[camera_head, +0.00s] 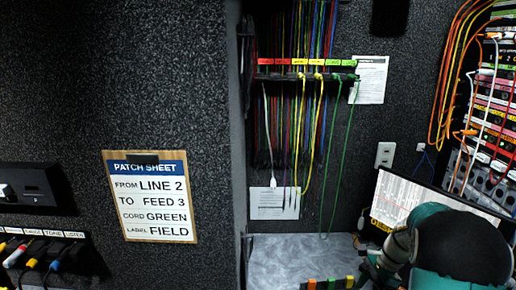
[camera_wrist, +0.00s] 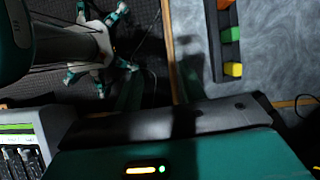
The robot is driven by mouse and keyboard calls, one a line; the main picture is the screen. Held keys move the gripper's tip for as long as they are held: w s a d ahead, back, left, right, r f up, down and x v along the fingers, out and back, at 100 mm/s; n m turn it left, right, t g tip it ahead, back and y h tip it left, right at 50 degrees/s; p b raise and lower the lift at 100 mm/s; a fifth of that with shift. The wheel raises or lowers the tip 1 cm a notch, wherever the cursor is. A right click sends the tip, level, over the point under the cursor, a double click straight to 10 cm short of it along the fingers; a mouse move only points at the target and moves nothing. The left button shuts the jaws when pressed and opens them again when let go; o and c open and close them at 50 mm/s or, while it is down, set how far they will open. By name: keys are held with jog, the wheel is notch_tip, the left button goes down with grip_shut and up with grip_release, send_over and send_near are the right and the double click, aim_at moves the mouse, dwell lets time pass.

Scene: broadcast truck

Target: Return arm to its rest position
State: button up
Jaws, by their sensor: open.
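My gripper (camera_head: 372,266) shows only in part at the arm's left side, low over the grey desk (camera_head: 290,262). It is open, and I see nothing held in it. In the wrist view, teal and white parts of my own body and legs show at the upper left, and a teal housing with a lit indicator fills the bottom.
A dark strip with orange, green and yellow blocks (camera_head: 330,284) lies on the desk, also in the wrist view (camera_wrist: 235,34). Coloured cords hang from a rack (camera_head: 305,76); a green one dips near the desk. A patch sheet (camera_head: 150,196) hangs left. A patch bay (camera_head: 490,120) stands right.

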jog(key=s+a+r+n+t+h, duration=0.2)
jog(key=s+a+r+n, duration=0.4)
jog(key=s+r, duration=0.3)
jog(key=s+a+r+n+t+h, duration=0.1)
jog(key=s+a+r+n, duration=0.5)
jog(key=r, duration=0.4)
jog(key=s+a+r+n+t+h, duration=0.1)
jog(key=s+a+r+n+t, duration=0.1)
jog(key=s+n, duration=0.3)
jog(key=shift+s+a+t+h, duration=0.4)
jog(key=shift+s+a, duration=0.5)
jog(key=shift+s, duration=1.25)
